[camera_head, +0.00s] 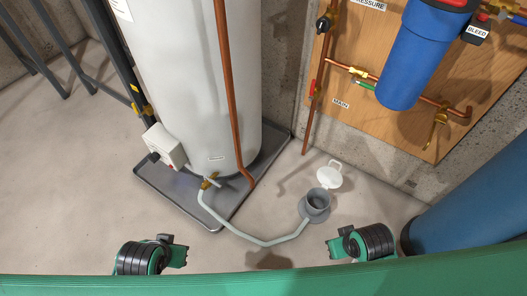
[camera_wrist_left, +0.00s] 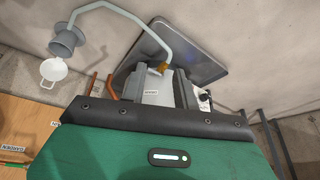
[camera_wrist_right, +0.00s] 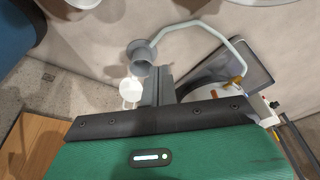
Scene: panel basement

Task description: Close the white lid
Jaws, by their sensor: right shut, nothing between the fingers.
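The round white lid (camera_head: 329,176) is open. It leans back behind and to the right of the grey cup-shaped fitting (camera_head: 317,206) on the floor, whose mouth is uncovered. The lid also shows in the left wrist view (camera_wrist_left: 53,71) and the right wrist view (camera_wrist_right: 130,91). My right gripper (camera_head: 333,247) is shut and empty, in front of the fitting and apart from it. In the right wrist view its fingers (camera_wrist_right: 160,84) appear together beside the lid. My left gripper (camera_head: 183,256) is far to the left, open, with a gap between its fingers (camera_wrist_left: 157,88).
A pale hose (camera_head: 265,242) curves from the heater's brass valve (camera_head: 209,180) to the fitting. The white tank (camera_head: 190,80) stands in a grey tray (camera_head: 165,205). A blue cylinder (camera_head: 470,215) stands at right, and a wooden pipe panel (camera_head: 400,135) behind. Floor around the lid is mostly clear.

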